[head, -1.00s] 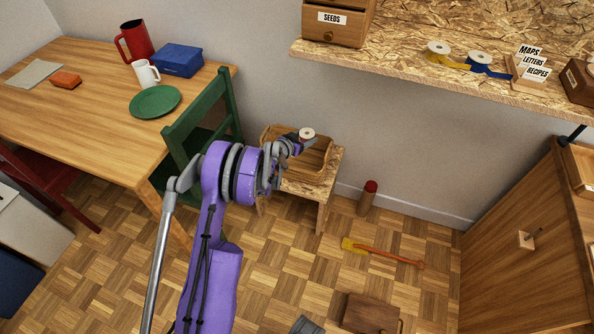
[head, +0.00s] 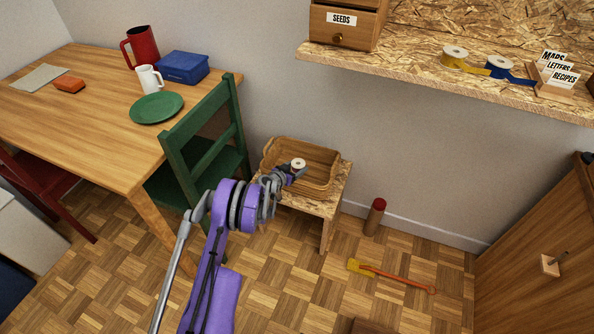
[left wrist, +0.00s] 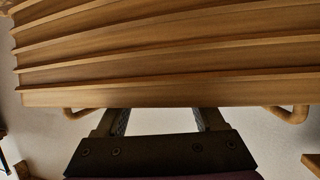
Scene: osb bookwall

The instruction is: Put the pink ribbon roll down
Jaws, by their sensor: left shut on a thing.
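The ribbon roll (head: 298,163) shows a pale round top with a small dark centre; little of its ribbon colour can be made out. It is at the fingertips of my left gripper (head: 291,173), which is shut on it. The roll and gripper appear over the wooden slatted basket (head: 320,157); whether the roll touches it I cannot tell. My right gripper is not in view.
The basket stands on a small chipboard stool (head: 327,207) by the wall. A green chair (head: 205,150) and a table stand left of it. A red-topped cylinder (head: 375,217) and a yellow-and-orange tool (head: 392,277) are on the floor. A chipboard shelf (head: 400,70) juts out above.

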